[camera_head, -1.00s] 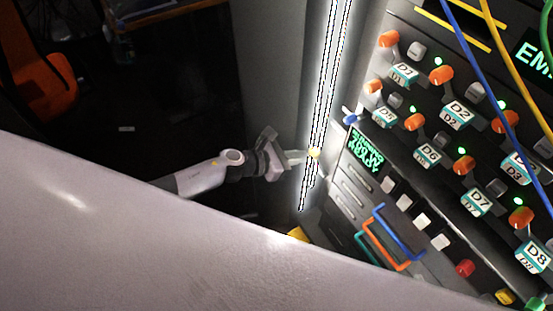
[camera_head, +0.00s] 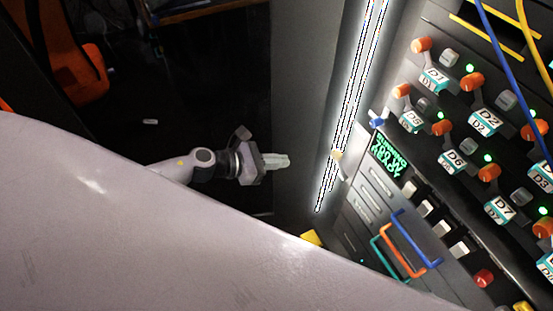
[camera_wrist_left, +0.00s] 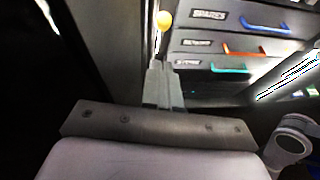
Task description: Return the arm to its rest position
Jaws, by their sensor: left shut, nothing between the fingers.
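My left gripper (camera_head: 276,161) is in the middle of the head view, to the left of the control panel. Its fingers are together and nothing shows between them. In the left wrist view the shut fingers (camera_wrist_left: 161,82) point toward a round yellow knob (camera_wrist_left: 164,20), apart from it. In the head view a small pale yellow knob (camera_head: 337,154) sits by the lit strip, right of the fingertips with a gap between. My right gripper is not in view.
The panel's orange knobs (camera_head: 472,81) and labels fill the right. Drawers have blue (camera_head: 416,240), orange and green handles. A bright light strip (camera_head: 350,110) runs along the panel's left edge. Blue and yellow cables hang at upper right. An orange chair (camera_head: 85,75) stands at upper left. Dark floor lies between.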

